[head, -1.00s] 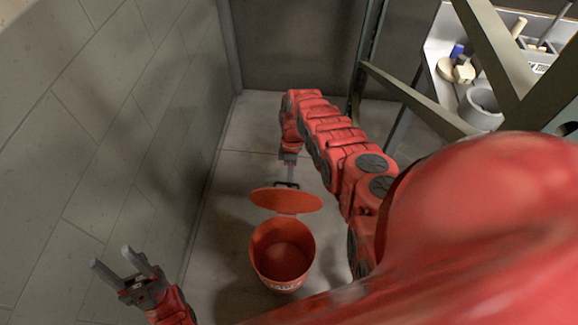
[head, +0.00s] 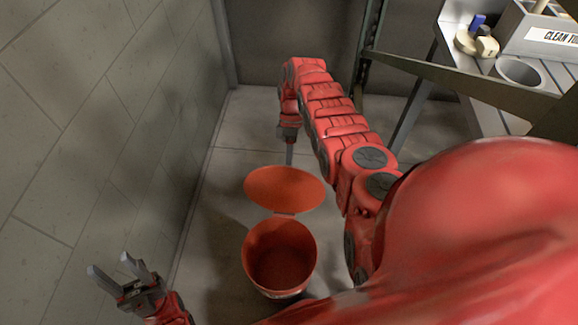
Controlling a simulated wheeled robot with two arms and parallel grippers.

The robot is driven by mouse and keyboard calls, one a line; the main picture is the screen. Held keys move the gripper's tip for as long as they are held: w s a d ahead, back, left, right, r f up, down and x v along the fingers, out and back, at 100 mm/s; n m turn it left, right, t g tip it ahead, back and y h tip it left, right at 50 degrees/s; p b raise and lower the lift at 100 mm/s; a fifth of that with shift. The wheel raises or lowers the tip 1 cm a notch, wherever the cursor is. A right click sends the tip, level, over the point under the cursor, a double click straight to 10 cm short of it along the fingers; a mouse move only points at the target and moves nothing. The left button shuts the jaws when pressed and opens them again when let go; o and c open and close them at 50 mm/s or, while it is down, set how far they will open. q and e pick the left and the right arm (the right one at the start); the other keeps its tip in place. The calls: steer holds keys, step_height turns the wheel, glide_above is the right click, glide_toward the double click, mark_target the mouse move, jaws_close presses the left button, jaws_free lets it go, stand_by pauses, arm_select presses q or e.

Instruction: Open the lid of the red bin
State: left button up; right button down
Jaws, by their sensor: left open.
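The red bin (head: 248,265) stands on the floor at the lower middle of the head view, with its mouth open and its inside visible. Its orange-red lid (head: 284,188) is raised at the far rim, tilted up and away from the opening. My right arm reaches over to the far side of the bin. My left gripper (head: 110,266) is open and empty at the lower left, apart from the bin.
A grey tiled wall (head: 90,130) runs along the left. A metal rack frame (head: 365,60) stands behind my right arm. A bench (head: 455,70) at the upper right holds a grey cup (head: 520,72) and a labelled box (head: 545,35). Floor is free left of the bin.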

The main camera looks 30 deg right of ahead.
stand_by(0.3)
steer(key=c, duration=0.9)
jaws_free()
steer(key=shift+r, duration=0.1)
